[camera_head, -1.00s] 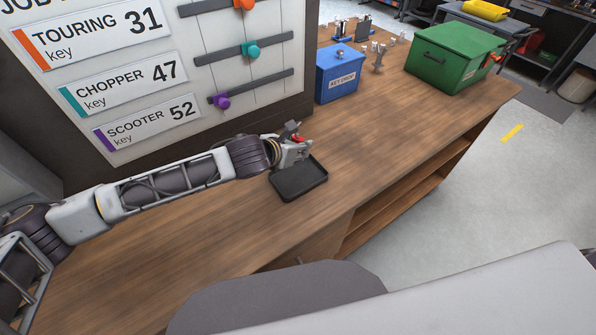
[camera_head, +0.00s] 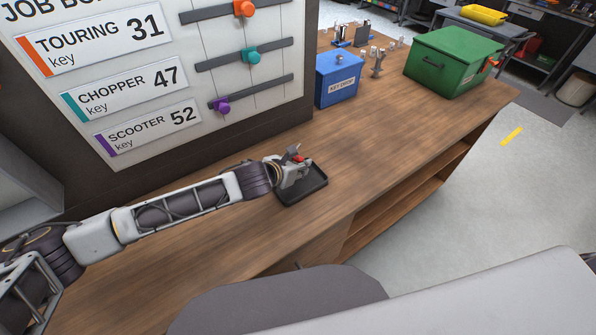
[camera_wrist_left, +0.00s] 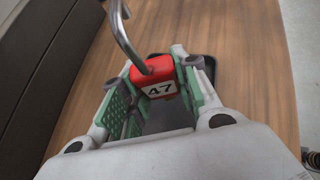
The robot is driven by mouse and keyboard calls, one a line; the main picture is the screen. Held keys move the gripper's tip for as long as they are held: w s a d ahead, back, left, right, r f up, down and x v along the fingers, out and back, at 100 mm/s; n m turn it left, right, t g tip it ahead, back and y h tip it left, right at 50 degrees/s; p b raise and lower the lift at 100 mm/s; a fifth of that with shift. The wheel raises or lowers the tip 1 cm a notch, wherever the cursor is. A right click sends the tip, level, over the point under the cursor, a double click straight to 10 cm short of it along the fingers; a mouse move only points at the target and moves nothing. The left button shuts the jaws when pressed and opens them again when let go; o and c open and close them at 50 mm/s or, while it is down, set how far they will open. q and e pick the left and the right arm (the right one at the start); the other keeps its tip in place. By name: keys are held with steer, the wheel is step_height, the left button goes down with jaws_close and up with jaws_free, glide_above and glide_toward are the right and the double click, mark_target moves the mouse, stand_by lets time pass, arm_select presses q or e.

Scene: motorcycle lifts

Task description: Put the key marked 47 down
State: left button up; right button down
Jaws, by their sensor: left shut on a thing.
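My left gripper (camera_head: 297,168) is shut on the key marked 47 (camera_wrist_left: 160,78). The key has a red block with a white "47" label and a bent grey metal rod rising from it in the left wrist view. In the head view only a small red part of the key (camera_head: 298,159) shows between the fingers. The gripper is over the far left part of a small black tray (camera_head: 312,191) on the wooden bench. I cannot tell whether the key touches the tray. My right gripper is not in view.
The job board (camera_head: 150,75) stands behind the bench, listing Touring 31, Chopper 47 and Scooter 52. A blue key drop box (camera_head: 340,82) and a green case (camera_head: 447,65) stand farther right. The bench top (camera_head: 400,130) right of the tray is clear.

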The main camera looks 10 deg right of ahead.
arm_select(q)
steer(key=shift+f, duration=1.65)
steer(key=shift+f, duration=0.1)
steer(key=o, duration=1)
steer(key=shift+c, duration=0.2)
steer(key=v, duration=1.2)
